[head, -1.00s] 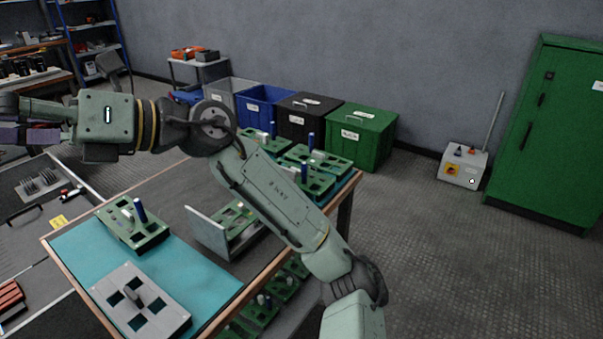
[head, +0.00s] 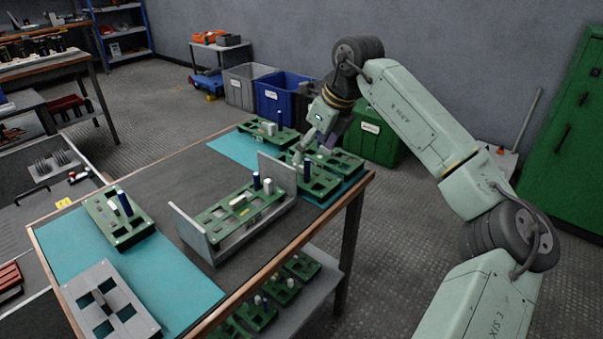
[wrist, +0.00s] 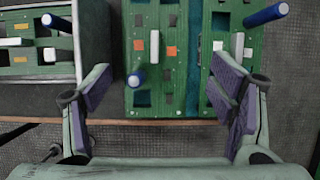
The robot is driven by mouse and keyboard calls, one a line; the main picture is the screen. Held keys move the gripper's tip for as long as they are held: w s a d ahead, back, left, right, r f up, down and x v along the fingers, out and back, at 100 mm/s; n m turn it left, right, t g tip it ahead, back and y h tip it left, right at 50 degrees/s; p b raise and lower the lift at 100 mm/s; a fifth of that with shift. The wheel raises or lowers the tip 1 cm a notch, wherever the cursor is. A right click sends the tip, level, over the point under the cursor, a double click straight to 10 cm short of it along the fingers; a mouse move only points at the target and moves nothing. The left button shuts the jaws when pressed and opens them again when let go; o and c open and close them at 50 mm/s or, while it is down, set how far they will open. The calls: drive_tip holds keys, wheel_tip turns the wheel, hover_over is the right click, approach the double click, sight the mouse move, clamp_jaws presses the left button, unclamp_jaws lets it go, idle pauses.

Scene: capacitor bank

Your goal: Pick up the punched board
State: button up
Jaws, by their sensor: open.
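Several green punched boards with square holes are on the table. One green board (head: 119,222) with a blue and a white post lies on the near left mat. Another green board (head: 240,208) sits in a grey holder in the middle. More green boards (head: 338,160) lie at the far right end. My gripper (wrist: 165,95) is open and empty, its purple-padded fingers apart. In the wrist view a green board (wrist: 150,62) with orange and white parts and a blue post lies in the gap below. In the head view the fingers are hard to make out over the far right boards.
A grey plate (head: 112,308) with dark square openings lies at the near left. The grey holder's upright end plates (head: 190,235) stand mid-table. More green boards (head: 280,290) are on the lower shelf. Bins (head: 243,82) stand behind the table. Bare dark tabletop (head: 165,192) shows left of the holder.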

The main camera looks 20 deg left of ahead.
sight(302, 167)
drive_tip(key=x, duration=0.7)
drive_tip(key=shift+s+a+f+p, duration=0.15)
drive_tip(key=shift+s+a+p, duration=0.15)
drive_tip(key=shift+p, duration=0.1)
drive_tip(key=c, duration=0.9)
wheel_tip(302, 167, up, 10)
drive_tip(key=shift+r, duration=0.1)
